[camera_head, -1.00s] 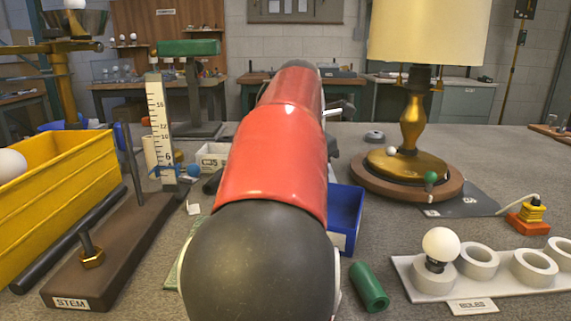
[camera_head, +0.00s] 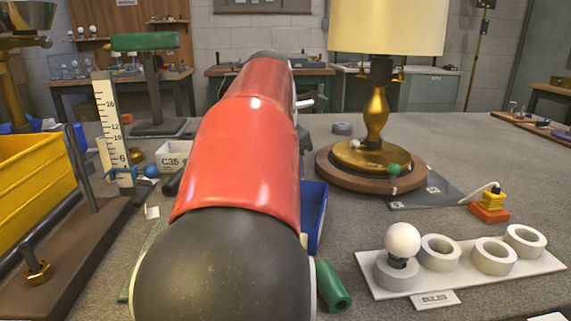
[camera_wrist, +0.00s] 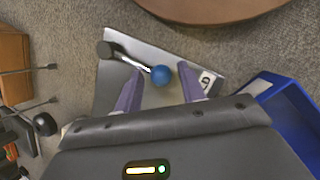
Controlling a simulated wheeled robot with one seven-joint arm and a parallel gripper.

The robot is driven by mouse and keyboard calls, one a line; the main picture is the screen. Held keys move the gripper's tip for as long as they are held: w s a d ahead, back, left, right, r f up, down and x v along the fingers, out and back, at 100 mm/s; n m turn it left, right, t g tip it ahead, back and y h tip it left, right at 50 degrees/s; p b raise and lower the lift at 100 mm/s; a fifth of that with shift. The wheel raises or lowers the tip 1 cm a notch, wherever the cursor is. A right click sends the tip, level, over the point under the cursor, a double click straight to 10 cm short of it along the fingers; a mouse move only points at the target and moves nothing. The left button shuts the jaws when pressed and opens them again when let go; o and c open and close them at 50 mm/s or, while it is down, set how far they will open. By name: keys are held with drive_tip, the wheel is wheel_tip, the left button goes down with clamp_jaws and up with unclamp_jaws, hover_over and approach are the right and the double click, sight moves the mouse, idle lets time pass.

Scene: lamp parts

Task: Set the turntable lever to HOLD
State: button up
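My gripper (camera_wrist: 160,84) is open and empty; its two purple fingers point at a grey plate (camera_wrist: 118,85) in the wrist view. On that plate a bright rod runs from a dark round pivot (camera_wrist: 104,48) to a blue ball (camera_wrist: 161,75). The ball appears between the fingertips; I cannot tell if they touch it. A small tag (camera_wrist: 207,82) lies beside the right finger. In the head view my arm hides the gripper and this plate. The wooden turntable (camera_head: 328,172) carries the lamp; a green ball (camera_head: 393,169) on a stem stands at its right front, near a dark plate (camera_head: 455,197) with tags.
The turntable's edge (camera_wrist: 215,8) is at the top of the wrist view. A blue bin (camera_head: 313,210) stands left of the turntable. A bulb holder tray (camera_head: 470,277), an orange block (camera_head: 488,213) and a green cylinder (camera_head: 333,286) lie to the right and front.

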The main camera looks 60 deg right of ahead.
drive_tip(key=shift+s+f, duration=0.15)
drive_tip(key=shift+s, duration=0.1)
drive_tip(key=p+v, duration=0.1)
drive_tip(key=v, duration=0.7)
drive_tip(key=shift+w+d, duration=0.1)
idle(0.4)
